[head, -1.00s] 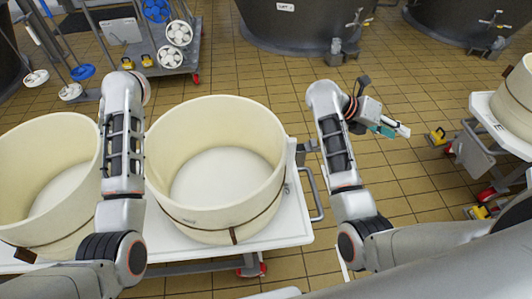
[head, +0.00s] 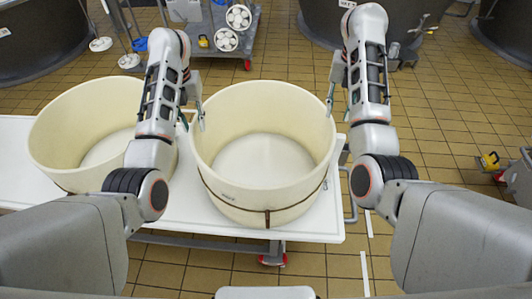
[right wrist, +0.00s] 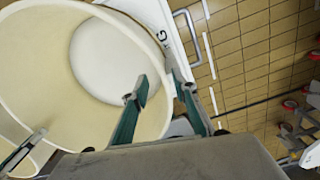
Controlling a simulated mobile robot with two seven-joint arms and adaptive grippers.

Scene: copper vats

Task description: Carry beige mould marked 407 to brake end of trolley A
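A beige mould (head: 264,190) with a dark band round its lower wall stands upright on a white trolley top (head: 310,229). Its small front marking is too small to read. My left gripper (head: 192,115) is at its left rim, fingers apart, one inside the wall and one outside. My right gripper (head: 331,97) is at its right rim. In the right wrist view my right gripper (right wrist: 163,88) is open, one green finger inside the mould (right wrist: 157,115) and the other outside. Whether the fingers touch the wall I cannot tell.
A second beige mould (head: 60,165) stands close on the left on the same top. A metal handle (head: 350,195) is at the top's right end. Dark vats (head: 325,20) and a trolley with white discs (head: 227,40) are behind. Tiled floor at the right is mostly clear.

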